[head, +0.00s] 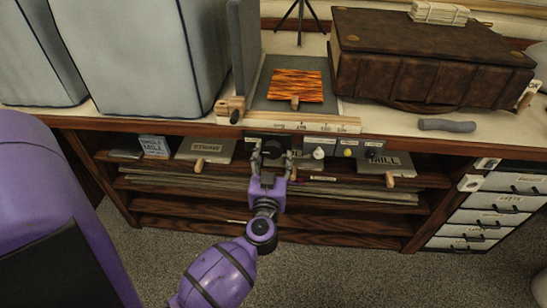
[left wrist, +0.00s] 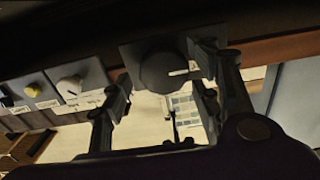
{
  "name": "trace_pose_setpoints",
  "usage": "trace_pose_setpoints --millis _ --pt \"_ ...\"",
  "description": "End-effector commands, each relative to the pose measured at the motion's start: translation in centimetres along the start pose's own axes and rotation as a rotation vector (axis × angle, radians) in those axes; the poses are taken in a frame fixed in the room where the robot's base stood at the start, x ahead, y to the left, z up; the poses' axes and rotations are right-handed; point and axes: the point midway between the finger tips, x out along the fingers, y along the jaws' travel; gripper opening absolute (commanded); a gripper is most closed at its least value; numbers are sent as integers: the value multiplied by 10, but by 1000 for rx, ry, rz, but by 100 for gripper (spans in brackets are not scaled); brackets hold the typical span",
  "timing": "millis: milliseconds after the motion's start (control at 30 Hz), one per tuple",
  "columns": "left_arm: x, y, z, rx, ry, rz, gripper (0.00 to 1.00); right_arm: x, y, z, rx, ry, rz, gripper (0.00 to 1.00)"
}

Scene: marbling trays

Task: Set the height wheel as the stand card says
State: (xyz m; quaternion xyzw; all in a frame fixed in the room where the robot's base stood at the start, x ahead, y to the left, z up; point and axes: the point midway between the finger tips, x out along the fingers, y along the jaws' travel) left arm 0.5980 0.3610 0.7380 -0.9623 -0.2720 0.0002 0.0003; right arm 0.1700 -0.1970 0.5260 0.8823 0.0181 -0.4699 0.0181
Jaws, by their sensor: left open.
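The height wheel, a round black knob with a white pointer mark, sits on a dark plate under the counter's front edge. In the head view the wheel (head: 271,150) is partly hidden by my left gripper (head: 272,158). In the left wrist view the wheel (left wrist: 158,73) shows between the open fingers of my left gripper (left wrist: 163,70), its mark pointing right in that picture. I cannot tell whether either finger touches it. Which card is the stand card I cannot tell, and no setting is legible. My right gripper is not in view.
To the wheel's right are a white knob (head: 319,153) and a yellow knob (head: 348,152) with small labels. Above, an orange patterned board (head: 296,86) lies on a grey panel. A brown case (head: 430,60) stands right. Labelled boards with wooden handles lie on the shelf below.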

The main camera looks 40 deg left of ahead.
Motion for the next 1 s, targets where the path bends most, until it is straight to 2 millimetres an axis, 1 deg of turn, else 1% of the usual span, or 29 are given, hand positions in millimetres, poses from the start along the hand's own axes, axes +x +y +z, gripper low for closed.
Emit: trace_pose_setpoints --millis 100,333,367,667,867,1000 --pt "6 0 0 0 0 0 57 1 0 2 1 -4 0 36" --pt "7 0 0 0 0 0 57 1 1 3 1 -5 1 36" --pt "7 0 0 0 0 0 56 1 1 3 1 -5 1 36" --pt "7 0 0 -1 0 2 16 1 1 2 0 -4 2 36" --pt "7 1 -1 -13 0 4 15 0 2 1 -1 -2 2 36" --pt "6 2 -2 -51 0 5 15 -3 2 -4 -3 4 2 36"
